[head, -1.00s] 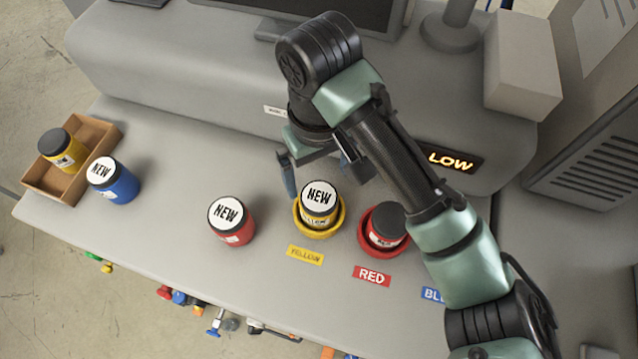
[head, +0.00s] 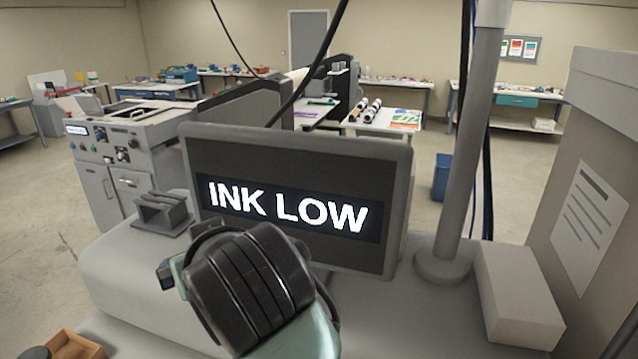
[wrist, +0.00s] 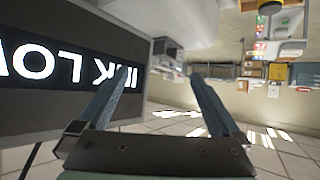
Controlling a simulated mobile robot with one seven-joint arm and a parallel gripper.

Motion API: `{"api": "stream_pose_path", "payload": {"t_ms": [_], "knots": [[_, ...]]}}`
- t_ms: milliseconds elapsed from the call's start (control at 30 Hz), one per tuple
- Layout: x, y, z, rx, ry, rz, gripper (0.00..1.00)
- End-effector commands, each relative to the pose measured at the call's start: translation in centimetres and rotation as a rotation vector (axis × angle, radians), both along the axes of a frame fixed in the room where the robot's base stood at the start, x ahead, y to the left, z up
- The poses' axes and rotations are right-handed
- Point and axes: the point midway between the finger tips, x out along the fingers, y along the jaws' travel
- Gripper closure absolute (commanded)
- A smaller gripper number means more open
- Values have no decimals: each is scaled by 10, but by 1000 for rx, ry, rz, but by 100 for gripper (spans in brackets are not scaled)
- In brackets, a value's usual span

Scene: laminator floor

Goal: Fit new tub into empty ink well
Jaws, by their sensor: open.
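My gripper (wrist: 160,73) is open and empty in the wrist view, its two blue-grey fingers spread in the air. The dark monitor is beside the left finger and the room lies behind. In the head view my gripper is hidden; only a part of my arm shows at the bottom. The ink wells and the new tubs are outside both current views.
The monitor (head: 225,168) reads "INK LOW" and also shows upside down in the wrist view (wrist: 105,40). A grey post (head: 463,150) and a pale box (head: 518,300) stand to its right. Workbenches and machines fill the room behind.

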Motion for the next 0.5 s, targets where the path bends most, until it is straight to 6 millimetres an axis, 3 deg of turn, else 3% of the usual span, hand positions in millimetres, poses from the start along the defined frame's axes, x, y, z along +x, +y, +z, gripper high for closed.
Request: {"api": "stream_pose_path", "payload": {"t_ms": [33,133,300,400,500], "knots": [[1,9,37,75,-129,2,0],[-3,4,112,207,-393,-37,0],[-37,-44,216,369,-810,-172,0],[-66,-80,254,411,-1009,-271,0],[-93,-110,276,421,-1159,-358,0]]}}
